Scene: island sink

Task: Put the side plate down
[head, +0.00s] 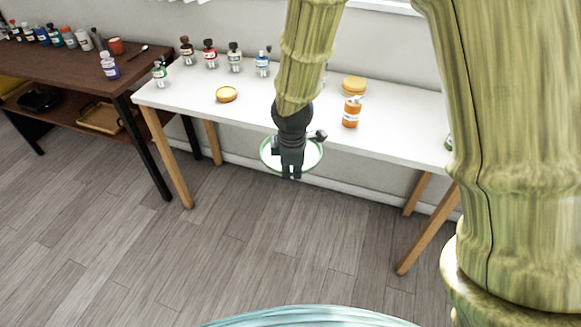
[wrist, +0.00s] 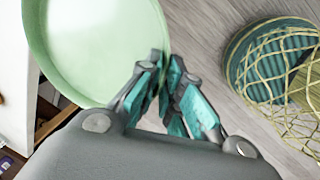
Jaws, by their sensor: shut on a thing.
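The side plate (wrist: 95,45) is round and pale green in the wrist view, with its rim between my fingertips. In the head view the plate (head: 311,157) shows as a white disc with a green rim, partly hidden behind my gripper (head: 291,175). My gripper is shut on the plate's rim; its teal finger pads show in the wrist view (wrist: 168,85). In the head view the plate appears at the front edge of the white table (head: 393,143), over the floor side. It looks held in the air, clear of the tabletop.
A dark brown table (head: 75,62) with more bottles stands left. Bare tabletop lies left of the orange bottle.

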